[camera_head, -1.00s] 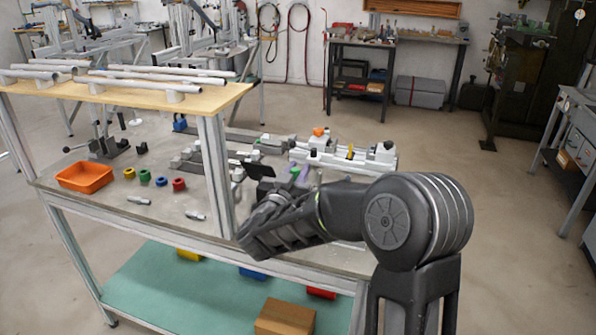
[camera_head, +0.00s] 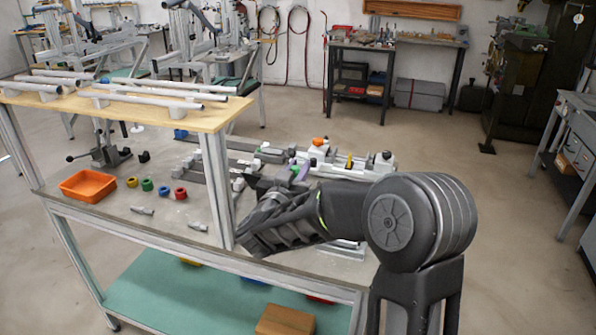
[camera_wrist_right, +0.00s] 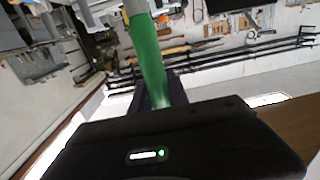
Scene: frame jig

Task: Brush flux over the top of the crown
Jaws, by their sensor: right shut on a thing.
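My right gripper (camera_head: 268,184) is over the workbench, in front of the grey jig (camera_head: 345,160), partly hidden behind my own wrist. In the right wrist view it is shut on a green handle (camera_wrist_right: 148,62), which I take to be the flux brush. The handle points away from the palm, with a grey and yellow part at its far end; no bristle tip shows clearly. I cannot pick out the crown for sure among the grey jig parts. My left gripper is not in view.
A wooden shelf with grey tubes (camera_head: 150,96) stands over the bench's left part on a grey post (camera_head: 218,190). An orange tray (camera_head: 88,185) and several coloured rings sit below it. Two small metal pieces lie near the front edge. A cardboard box (camera_head: 286,319) is on the lower shelf.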

